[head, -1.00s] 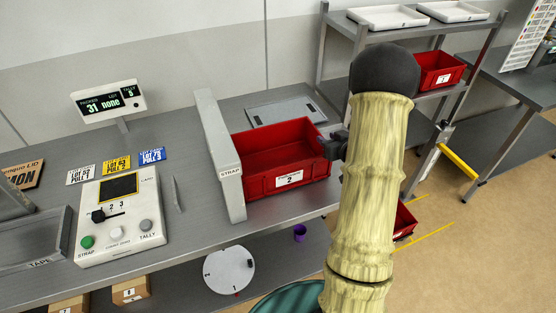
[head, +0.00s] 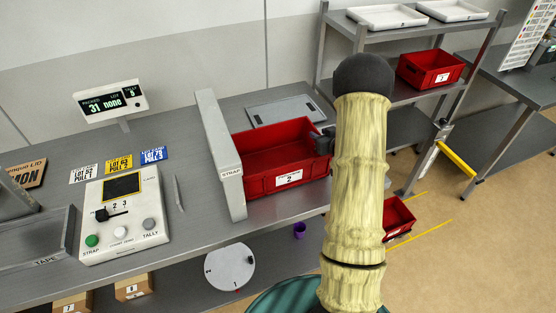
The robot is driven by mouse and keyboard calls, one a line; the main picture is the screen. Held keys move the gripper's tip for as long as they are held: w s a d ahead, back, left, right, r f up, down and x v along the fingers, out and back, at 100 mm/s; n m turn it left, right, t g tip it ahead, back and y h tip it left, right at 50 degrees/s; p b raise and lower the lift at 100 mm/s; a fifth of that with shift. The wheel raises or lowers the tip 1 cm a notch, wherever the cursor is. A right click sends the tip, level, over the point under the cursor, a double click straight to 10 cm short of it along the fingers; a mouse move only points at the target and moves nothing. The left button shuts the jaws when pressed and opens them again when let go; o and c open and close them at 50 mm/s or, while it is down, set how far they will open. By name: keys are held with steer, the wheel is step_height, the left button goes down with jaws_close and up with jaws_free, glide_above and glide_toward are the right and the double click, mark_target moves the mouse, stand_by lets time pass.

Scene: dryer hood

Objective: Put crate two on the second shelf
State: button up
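Crate two (head: 290,181), a red open crate with a white label reading 2, sits upright on the grey bench just right of the STRAP post. It looks empty. My gripper (head: 324,141) is a dark shape at the crate's right end wall, at rim height. My pale ribbed arm hides much of it, so I cannot tell whether its fingers hold the wall or only stand beside it. The metal rack (head: 399,91) at upper right has a top shelf, a shelf below it bearing another red crate (head: 430,69), and a lower surface partly behind my arm.
White trays (head: 380,17) fill much of the rack's top shelf. The grey STRAP post (head: 222,165) stands close to crate two's left end. A red crate (head: 398,219) is on the floor by yellow lines. A control panel (head: 124,216) stands left on the bench.

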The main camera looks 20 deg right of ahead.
stand_by(0.3)
jaws_close()
stand_by(1.3)
